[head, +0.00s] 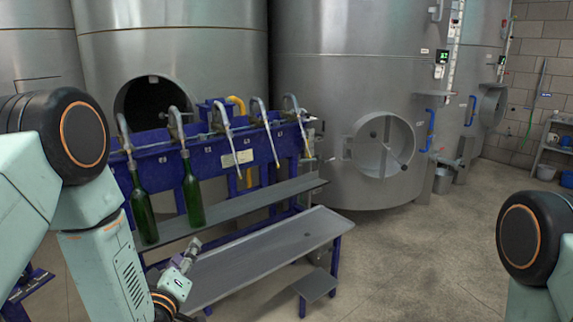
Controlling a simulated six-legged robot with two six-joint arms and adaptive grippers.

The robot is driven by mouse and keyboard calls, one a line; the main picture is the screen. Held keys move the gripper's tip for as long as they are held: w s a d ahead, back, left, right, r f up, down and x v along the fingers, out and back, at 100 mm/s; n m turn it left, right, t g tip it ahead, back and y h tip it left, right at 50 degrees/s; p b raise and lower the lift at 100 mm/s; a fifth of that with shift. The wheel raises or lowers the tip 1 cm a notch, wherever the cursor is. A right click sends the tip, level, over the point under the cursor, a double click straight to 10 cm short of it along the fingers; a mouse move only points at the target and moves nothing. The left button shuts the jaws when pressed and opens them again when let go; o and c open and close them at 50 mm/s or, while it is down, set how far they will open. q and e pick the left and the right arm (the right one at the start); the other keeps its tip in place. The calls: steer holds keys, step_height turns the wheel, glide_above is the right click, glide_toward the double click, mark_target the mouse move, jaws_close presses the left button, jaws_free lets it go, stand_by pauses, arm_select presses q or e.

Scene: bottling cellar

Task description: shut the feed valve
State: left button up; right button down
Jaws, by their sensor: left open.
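A blue bottle filler (222,155) with several metal spouts stands in front of the steel tanks. Two green bottles, a left one (143,212) and a right one (192,195), stand upright under its left spouts. Small fittings (312,128) show at the filler's right end. I cannot tell for sure which fitting is the feed valve, or how its handle is set. My left gripper (191,250) is open, low in front of the filler, over the left end of the lower grey shelf and well apart from those fittings. My right gripper is out of view; only part of that arm shows.
A small grey step (315,285) stands by the shelf's (270,256) front right. A large steel tank (350,75) with a round hatch (384,146) and a blue handle (430,128) stands behind. The floor (415,255) at right is clear.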

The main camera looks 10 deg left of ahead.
arm_select(q)
steer(key=a+n, duration=0.3)
steer(key=s+a+n+y, duration=0.1)
steer(key=a+n, duration=0.2)
steer(key=a, duration=0.1)
steer(key=s+a+r+n+y, duration=0.1)
steer(key=a+n, duration=0.3)
steer(key=shift+s, duration=0.15)
steer(key=c, duration=0.8)
steer(key=shift+s+a+n+y, duration=0.1)
steer(key=shift+a+n+y, duration=0.2)
steer(key=shift+a+n, duration=0.3)
jaws_close()
steer(key=shift+d, duration=0.15)
